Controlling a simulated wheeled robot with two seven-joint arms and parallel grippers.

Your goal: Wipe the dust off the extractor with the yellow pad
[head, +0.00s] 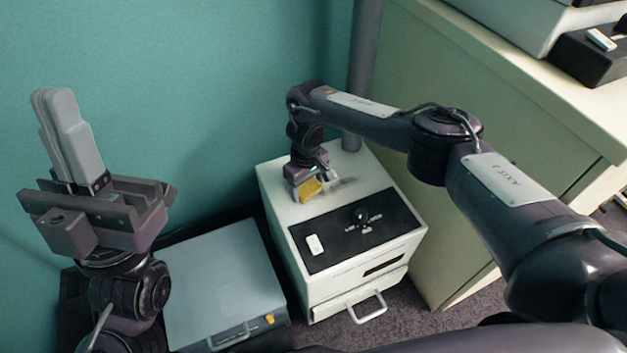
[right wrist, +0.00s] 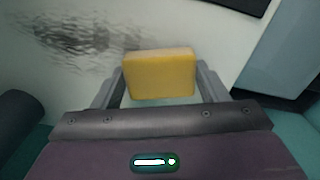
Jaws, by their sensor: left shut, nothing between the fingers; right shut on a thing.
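The extractor (head: 325,285) is a white box with a black control panel, a knob and a front handle, standing on the floor by the teal wall. A grey dust smudge (head: 343,183) lies on its white top, and the dust (right wrist: 85,42) also shows in the right wrist view, left of the pad. My right gripper (head: 312,196) is shut on the yellow pad (right wrist: 160,74), at the top of the extractor beside the dust. I cannot tell whether the pad touches the surface. My left gripper (head: 70,140) is shut and empty, raised at the left, away from the extractor.
A grey-blue case (head: 222,280) with a handle lies left of the extractor. A pale cabinet (head: 470,120) stands close on its right, with equipment on top. A grey vertical pipe (head: 362,70) rises behind the extractor. Some carpet is free in front.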

